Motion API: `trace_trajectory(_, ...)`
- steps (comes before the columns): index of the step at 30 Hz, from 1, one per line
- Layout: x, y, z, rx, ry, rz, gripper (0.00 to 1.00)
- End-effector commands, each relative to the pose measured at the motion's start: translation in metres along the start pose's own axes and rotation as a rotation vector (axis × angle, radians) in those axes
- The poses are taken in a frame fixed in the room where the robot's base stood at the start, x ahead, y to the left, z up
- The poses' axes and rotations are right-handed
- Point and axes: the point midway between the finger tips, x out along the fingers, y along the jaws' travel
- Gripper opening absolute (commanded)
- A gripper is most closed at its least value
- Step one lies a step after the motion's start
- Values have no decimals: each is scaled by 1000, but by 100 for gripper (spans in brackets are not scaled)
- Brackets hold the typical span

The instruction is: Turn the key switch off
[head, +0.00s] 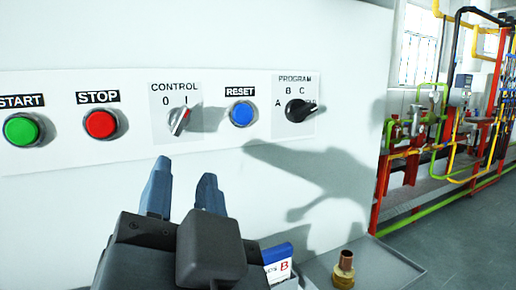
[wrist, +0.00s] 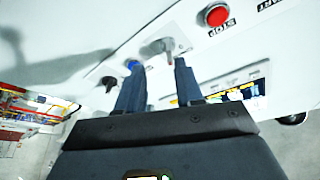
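The key switch (head: 180,121) is a small silver knob with a red mark on the white panel, under the label CONTROL with 0 and I. Its handle is tilted up and right, toward I. In the wrist view the switch (wrist: 158,47) shows just beyond and between the fingertips. My gripper (head: 184,177) is open and empty, its two blue-grey fingers pointing at the panel just below the switch. In the wrist view the gripper (wrist: 159,70) has a clear gap between its fingers. It appears not to touch the switch.
A red STOP button (head: 100,124) and green START button (head: 22,130) are left of the switch. A blue RESET button (head: 242,114) and black PROGRAM knob (head: 299,110) are to its right. A brass fitting (head: 344,270) stands below right. Pipework (head: 440,130) is farther right.

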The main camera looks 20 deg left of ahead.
Motion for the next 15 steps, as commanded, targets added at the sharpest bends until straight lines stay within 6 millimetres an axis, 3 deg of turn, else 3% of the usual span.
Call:
trace_trajectory(4, 8, -19, -8, 34, 10, -18, 36)
trace_trajectory(8, 17, -21, -10, 38, 12, -18, 36)
trace_trajectory(15, 53, -22, -11, 38, 12, -17, 36)
